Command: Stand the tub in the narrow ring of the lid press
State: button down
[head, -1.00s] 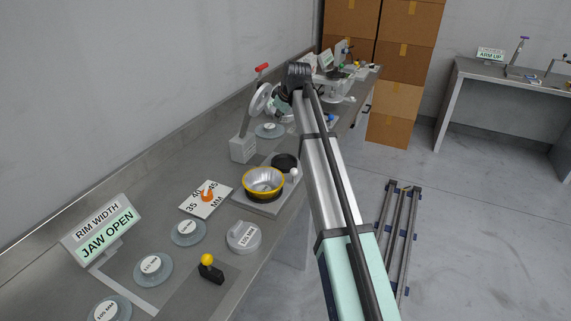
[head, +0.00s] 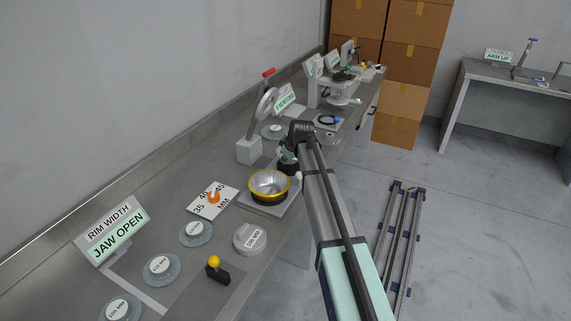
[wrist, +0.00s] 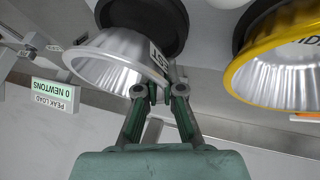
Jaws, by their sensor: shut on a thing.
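My gripper (wrist: 160,92) is shut on a silver tub (wrist: 112,62), seen in the wrist view with a partly hidden white label on its side. The fingers close at its wall. A round black ring (wrist: 150,22) shows right behind the tub; I cannot tell whether they touch. In the head view my gripper (head: 287,155) is over the far end of a grey base plate (head: 262,210), and the tub is hidden. A yellow-rimmed silver bowl (head: 269,181) stands on the near end. It also shows in the wrist view (wrist: 283,62), its black lettering cut off.
Behind the plate stands a lever press (head: 250,150) with a red handle. A peak load display (wrist: 54,95) reads 0 newtons. Nearby lie a number card (head: 211,201), a grey labelled disc (head: 250,238), several glassy discs and a yellow-knobbed lever (head: 216,266).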

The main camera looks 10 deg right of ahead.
aim_at(283, 169)
jog(key=shift+f, duration=1.4)
jog(key=shift+f, duration=0.15)
jog(key=c, duration=1.3)
grip_release()
jog(key=b+v, duration=0.2)
jog(key=v, duration=1)
